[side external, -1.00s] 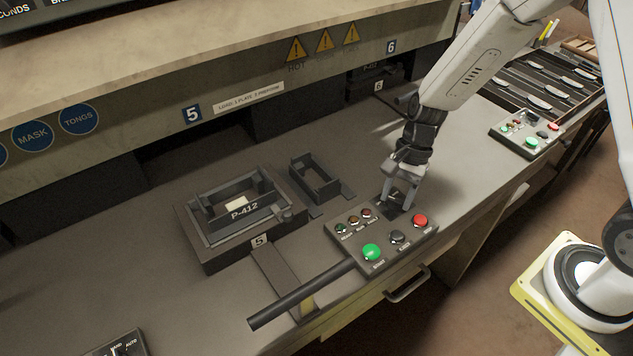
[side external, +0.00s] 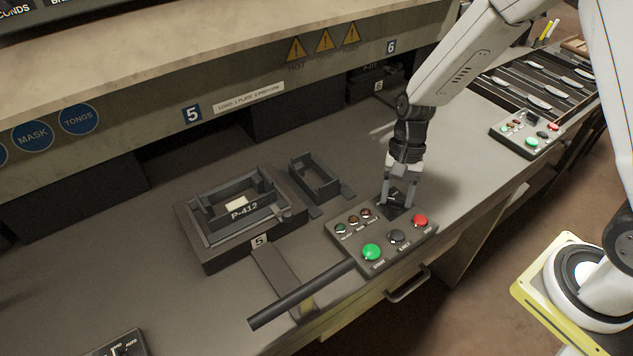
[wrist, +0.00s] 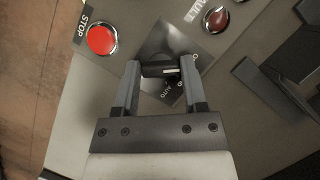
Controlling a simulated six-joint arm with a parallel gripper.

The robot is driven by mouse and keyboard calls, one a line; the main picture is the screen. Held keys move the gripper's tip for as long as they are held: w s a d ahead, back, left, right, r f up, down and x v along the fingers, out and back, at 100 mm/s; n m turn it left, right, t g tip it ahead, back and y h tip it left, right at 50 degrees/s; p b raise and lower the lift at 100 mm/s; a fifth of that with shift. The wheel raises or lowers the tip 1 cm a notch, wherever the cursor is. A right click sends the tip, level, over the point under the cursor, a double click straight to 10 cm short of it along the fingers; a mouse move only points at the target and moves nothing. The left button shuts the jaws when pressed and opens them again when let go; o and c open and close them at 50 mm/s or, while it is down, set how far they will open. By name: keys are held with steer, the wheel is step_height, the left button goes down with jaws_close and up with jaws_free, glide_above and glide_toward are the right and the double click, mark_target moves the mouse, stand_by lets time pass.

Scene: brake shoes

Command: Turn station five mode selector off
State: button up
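The station five mode selector is a black bar knob (wrist: 157,70) with a white mark near its right end, on a dark square plate (wrist: 160,42). My gripper (wrist: 160,67) straddles the knob from above, one finger at each end, and the knob fills the gap; it looks shut on it. The AUTO label shows below the knob in the wrist view; other labels beside the right finger are partly hidden, so the exact setting is unclear. In the side view my gripper (side external: 402,190) is at the back right corner of the station five panel (side external: 353,261); it hides most of the knob.
The red STOP button (wrist: 102,39) is close to my left finger in the wrist view. The panel also holds a black button (side external: 397,236) and a green button (side external: 371,252). The P-412 fixture (side external: 240,211) and a black bar handle (side external: 300,294) lie to the left.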

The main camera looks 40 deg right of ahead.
steer(key=o, duration=0.4)
steer(key=shift+c, duration=0.2)
steer(key=shift+r, duration=0.1)
steer(key=v, duration=0.7)
steer(key=shift+r, duration=0.25)
steer(key=shift+w+d, duration=0.1)
steer(key=shift+d, duration=0.05)
steer(key=s+d+n+t+h, duration=0.3)
steer(key=s+n+t, duration=0.2)
steer(key=s+n, duration=0.2)
steer(key=r+n, duration=0.1)
steer(key=n, duration=0.1)
steer(key=shift+s+n+t, duration=0.25)
steer(key=shift+n+t, duration=0.05)
steer(key=shift+n, duration=0.1)
